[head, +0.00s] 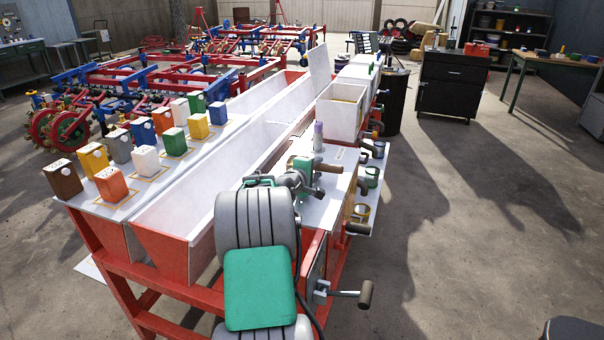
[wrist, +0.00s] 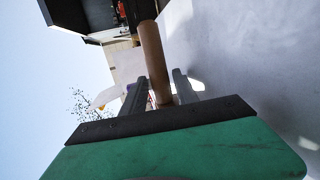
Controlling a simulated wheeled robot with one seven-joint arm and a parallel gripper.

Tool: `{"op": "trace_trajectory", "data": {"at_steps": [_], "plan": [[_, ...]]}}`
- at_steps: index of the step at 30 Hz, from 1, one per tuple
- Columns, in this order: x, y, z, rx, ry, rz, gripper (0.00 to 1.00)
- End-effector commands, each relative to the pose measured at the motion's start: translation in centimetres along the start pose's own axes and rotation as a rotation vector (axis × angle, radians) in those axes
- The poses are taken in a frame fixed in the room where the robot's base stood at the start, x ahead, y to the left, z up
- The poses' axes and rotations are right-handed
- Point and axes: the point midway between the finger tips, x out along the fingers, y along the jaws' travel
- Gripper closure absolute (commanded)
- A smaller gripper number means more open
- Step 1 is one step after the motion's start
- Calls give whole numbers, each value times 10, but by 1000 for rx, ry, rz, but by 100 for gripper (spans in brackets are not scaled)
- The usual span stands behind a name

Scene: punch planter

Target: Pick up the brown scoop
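The brown scoop (head: 329,167) is at my gripper above the white bench top in the head view. Its handle sticks out to the right of the fingers. In the wrist view its round brown handle (wrist: 152,55) runs between the two grey fingers, with a dark part at the top edge. My gripper (head: 309,172) is closed in around the handle, one finger close on each side; it also shows in the wrist view (wrist: 160,78). My arm hides part of the scoop in the head view, and whether the scoop touches the bench is unclear.
Several scoops, including a green one (head: 372,177) and a yellow one (head: 360,213), sit along the bench's right side. A lilac bottle (head: 318,136) stands just behind my gripper. A white bin (head: 337,117) is further back. Several coloured canisters stand at left. Open floor lies right.

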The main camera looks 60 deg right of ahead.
Motion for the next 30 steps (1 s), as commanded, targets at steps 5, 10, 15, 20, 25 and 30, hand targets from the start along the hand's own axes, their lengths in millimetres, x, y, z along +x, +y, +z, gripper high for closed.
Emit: {"op": "trace_trajectory", "data": {"at_steps": [5, 10, 15, 20, 25, 30], "plan": [[0, 0, 0, 0, 0, -1, 73], [-1, 0, 0, 0, 0, -1, 87], [-1, 0, 0, 0, 0, -1, 100], [-1, 0, 0, 0, 0, -1, 100], [-1, 0, 0, 0, 0, -1, 100], [-1, 1, 0, 2, 1, 1, 100]]}}
